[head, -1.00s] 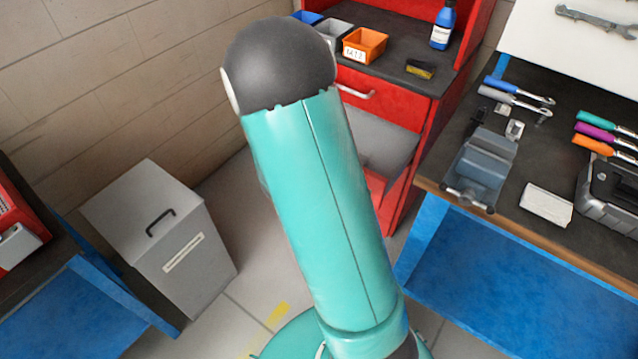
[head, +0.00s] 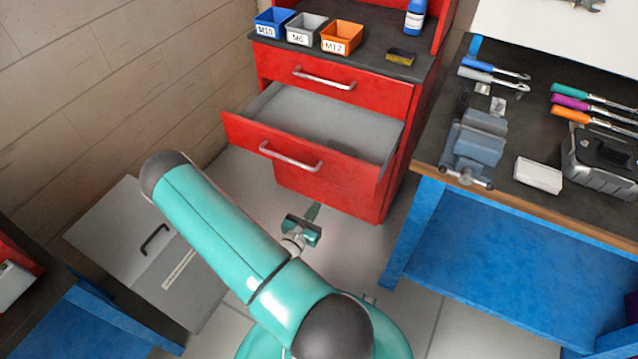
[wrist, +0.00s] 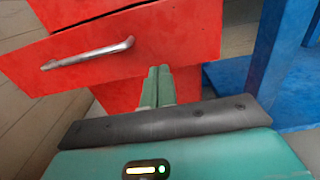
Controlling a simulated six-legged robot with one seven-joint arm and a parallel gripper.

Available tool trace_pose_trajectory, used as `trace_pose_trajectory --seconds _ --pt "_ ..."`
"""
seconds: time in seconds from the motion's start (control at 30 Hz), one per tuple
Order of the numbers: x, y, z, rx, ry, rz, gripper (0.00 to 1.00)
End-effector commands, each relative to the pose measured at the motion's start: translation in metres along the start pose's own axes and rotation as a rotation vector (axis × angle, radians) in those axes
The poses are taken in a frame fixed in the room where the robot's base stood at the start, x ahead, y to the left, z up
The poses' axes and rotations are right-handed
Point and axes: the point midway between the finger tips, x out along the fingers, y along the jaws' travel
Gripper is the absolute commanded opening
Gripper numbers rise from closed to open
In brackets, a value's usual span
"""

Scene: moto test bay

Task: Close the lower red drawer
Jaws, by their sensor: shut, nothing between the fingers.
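The lower red drawer (head: 290,150) stands pulled out of the red cabinet (head: 345,192), with its grey inside showing. It has a silver bar handle (head: 291,157) on its front. In the wrist view the drawer front (wrist: 165,35) and its handle (wrist: 87,53) are at the upper left. My gripper (head: 312,215) is below and in front of the drawer, apart from the handle. In the wrist view my gripper's fingers (wrist: 157,82) are together and empty, pointing toward the red cabinet just below the drawer front.
The upper drawer (head: 330,85) is shut. Bins and a blue bottle (head: 415,18) stand on the cabinet top. A blue workbench (head: 480,250) with a vise (head: 475,150) is at the right. A grey box (head: 150,250) stands at the left.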

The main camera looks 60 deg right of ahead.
Motion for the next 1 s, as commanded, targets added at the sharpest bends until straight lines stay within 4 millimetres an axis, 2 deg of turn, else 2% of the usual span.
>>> trace_pose_trajectory --seconds 0.17,0.7,0.83,1.0 --pt "0.019 -0.006 0.0 0.001 -0.001 -0.007 0.0" --pt "0.119 -0.007 0.0 0.003 -0.002 -0.007 0.0" --pt "0.133 -0.005 0.0 0.003 -0.001 -0.005 0.0" --pt "0.139 -0.003 0.0 0.001 0.0 -0.004 0.0"
